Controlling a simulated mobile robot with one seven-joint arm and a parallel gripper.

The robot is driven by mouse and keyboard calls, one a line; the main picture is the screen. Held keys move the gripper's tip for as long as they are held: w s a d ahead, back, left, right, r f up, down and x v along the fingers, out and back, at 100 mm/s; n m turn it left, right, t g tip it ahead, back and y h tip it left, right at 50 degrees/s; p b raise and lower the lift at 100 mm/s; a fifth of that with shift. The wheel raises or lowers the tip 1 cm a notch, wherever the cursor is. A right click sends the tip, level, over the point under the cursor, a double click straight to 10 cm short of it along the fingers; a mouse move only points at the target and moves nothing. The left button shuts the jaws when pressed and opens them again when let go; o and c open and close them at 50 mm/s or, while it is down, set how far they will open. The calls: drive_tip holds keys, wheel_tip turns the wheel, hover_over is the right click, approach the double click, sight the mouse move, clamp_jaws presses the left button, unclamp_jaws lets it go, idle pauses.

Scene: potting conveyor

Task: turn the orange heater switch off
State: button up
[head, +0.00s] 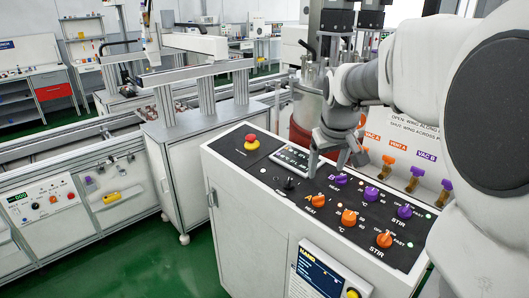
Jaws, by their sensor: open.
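The orange heater switch (317,200) is a small knob above the label HEAT, in the front row of the black control panel. Its exact pointer setting is too small to read. My gripper (328,163) is open and empty, with its fingers pointing down over the panel, behind the orange heater switch in this view. It appears apart from the switch. The purple heater switch (340,180) sits just behind and right of the orange one, close to my fingers.
Orange temperature (348,217) and stir knobs (384,239) continue the front row, with purple knobs (371,193) behind. A red emergency button (252,142), a display (293,158) and a black knob (288,184) are to the left. Orange and purple valve handles (388,160) stand behind.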

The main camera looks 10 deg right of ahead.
sight(318, 197)
drive_tip(key=x, duration=1.4)
drive_tip(key=shift+w+f, duration=0.1)
drive_tip(key=shift+f, duration=0.2)
drive_tip(key=shift+c, duration=0.3)
clamp_jaws()
